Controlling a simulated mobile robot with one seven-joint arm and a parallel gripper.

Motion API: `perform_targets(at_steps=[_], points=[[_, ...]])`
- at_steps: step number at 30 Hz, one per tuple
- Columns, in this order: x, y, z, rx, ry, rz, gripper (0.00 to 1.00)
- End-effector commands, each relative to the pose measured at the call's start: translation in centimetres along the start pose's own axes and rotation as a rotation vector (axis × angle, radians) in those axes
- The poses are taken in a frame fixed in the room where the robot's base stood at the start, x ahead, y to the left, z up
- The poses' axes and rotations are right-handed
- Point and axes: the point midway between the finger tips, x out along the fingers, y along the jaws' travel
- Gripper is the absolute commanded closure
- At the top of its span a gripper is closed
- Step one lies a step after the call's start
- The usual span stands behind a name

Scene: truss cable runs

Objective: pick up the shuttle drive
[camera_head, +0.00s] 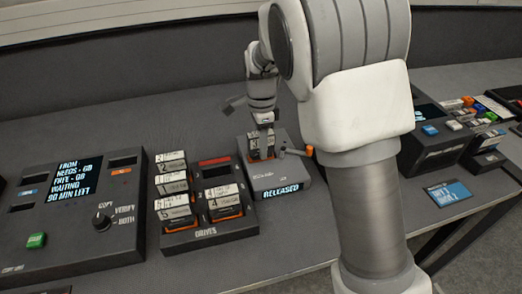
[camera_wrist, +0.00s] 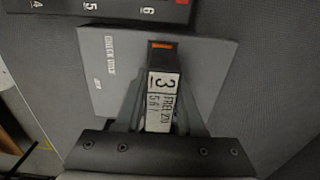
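A drive with a white label marked 3 and an orange end (camera_wrist: 163,100) stands in a grey dock (camera_wrist: 108,75), between my gripper's fingers. The drive also shows in the head view (camera_head: 254,154), in the dock (camera_head: 285,177) whose display reads RELEASED. No word "shuttle" is readable on it. My gripper (camera_head: 263,122) points down over the drive. In the wrist view my gripper (camera_wrist: 166,118) has one finger close along each side of the drive. Whether the fingers press on it or leave a small gap is unclear.
A drive rack (camera_head: 213,232) with several labelled drives stands left of the dock. A copier unit (camera_head: 80,215) with a knob and green button is farther left. A dark console (camera_head: 433,140) and blue card (camera_head: 448,193) lie right, beyond my arm. An orange-tipped lever (camera_head: 309,151) is beside the dock.

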Motion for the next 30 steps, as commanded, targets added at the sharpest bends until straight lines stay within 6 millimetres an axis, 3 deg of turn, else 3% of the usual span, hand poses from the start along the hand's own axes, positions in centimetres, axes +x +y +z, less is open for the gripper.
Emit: perform_targets(at_steps=[1,6,20,23,30], points=[[0.0,0.0,0.0,0.0,0.0,0.0,0.73],[0.0,0.0,0.0,0.0,0.0,0.0,1.0],[-0.3,-0.1,0.0,0.0,0.0,-0.002,1.0],[-1.2,-0.1,0.0,0.0,0.0,-0.004,1.0],[-6.1,-0.1,0.0,0.0,0.0,-0.006,1.0]])
